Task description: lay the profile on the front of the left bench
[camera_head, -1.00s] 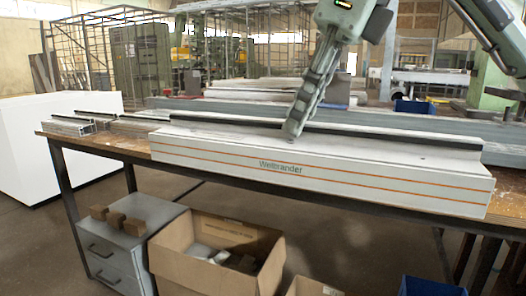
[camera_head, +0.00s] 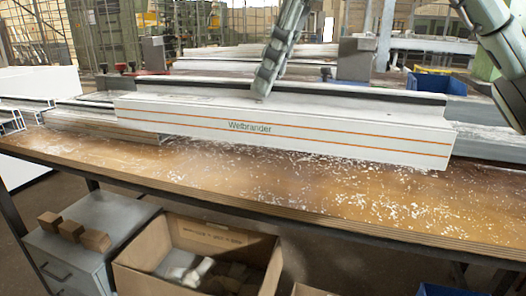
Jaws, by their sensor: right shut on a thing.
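The profile (camera_head: 285,130) is a long white beam with orange stripes and lettering on its front face. The fingertips are partly hidden there. The front strip of the bench shows bare wood with white shavings. My left gripper is not in view.
Several metal profiles (camera_head: 95,123) lie at the bench's left end. Grey clamp blocks (camera_head: 357,58) and a blue bin (camera_head: 437,83) stand behind. Below the bench are a drawer cabinet (camera_head: 62,270) with brown blocks and a cardboard box (camera_head: 143,250).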

